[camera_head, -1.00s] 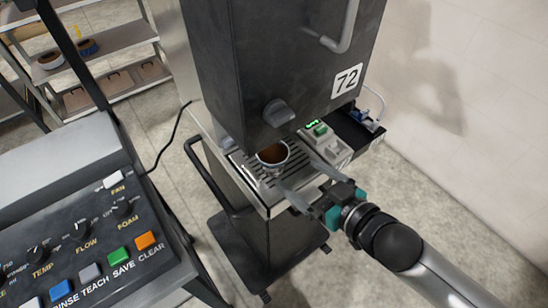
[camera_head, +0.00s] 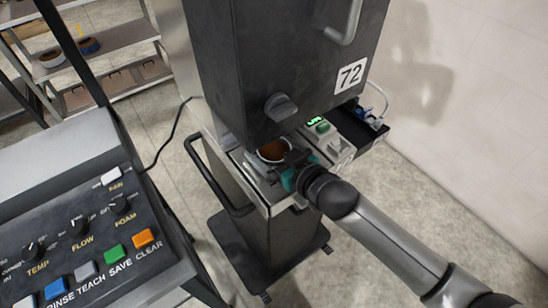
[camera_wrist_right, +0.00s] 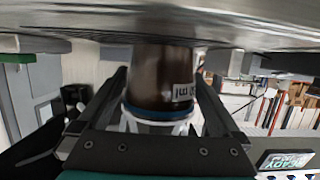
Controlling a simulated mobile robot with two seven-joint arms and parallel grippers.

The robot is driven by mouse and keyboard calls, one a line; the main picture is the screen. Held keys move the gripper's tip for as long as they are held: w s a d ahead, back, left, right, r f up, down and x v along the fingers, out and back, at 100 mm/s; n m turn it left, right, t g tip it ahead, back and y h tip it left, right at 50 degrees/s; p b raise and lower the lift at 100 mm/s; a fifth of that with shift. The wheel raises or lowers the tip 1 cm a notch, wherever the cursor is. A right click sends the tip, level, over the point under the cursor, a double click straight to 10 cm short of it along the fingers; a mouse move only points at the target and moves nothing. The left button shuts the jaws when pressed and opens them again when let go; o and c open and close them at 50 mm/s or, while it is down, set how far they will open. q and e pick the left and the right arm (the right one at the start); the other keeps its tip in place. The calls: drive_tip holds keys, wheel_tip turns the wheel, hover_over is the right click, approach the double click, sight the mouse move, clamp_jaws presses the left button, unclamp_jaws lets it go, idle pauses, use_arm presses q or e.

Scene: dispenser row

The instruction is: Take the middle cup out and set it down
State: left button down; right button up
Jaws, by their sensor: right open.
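A cup (camera_head: 272,151) with a pale rim and brown inside stands on the slotted tray (camera_head: 249,175) under the dark dispenser marked 72. It is the only cup I see on this tray. In the right wrist view the cup (camera_wrist_right: 160,78) is brown with a label and a blue band, and stands between my two fingers. My right gripper (camera_head: 281,169) is open around the cup; it also shows in the wrist view (camera_wrist_right: 162,84). I cannot tell whether the fingers touch the cup. The gripper hides the cup's near side in the head view. My left gripper is out of view.
The dispenser body (camera_head: 300,65) hangs close above the cup, with a knob (camera_head: 281,106) on its front. A button box (camera_head: 325,138) sits right of the tray. A control panel (camera_head: 85,230) fills the lower left. Shelves (camera_head: 110,45) stand at the back left.

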drive_tip(key=shift+x, duration=0.8)
drive_tip(key=c, duration=1.2)
drive_tip(key=shift+c, duration=0.4)
drive_tip(key=shift+r, duration=0.1)
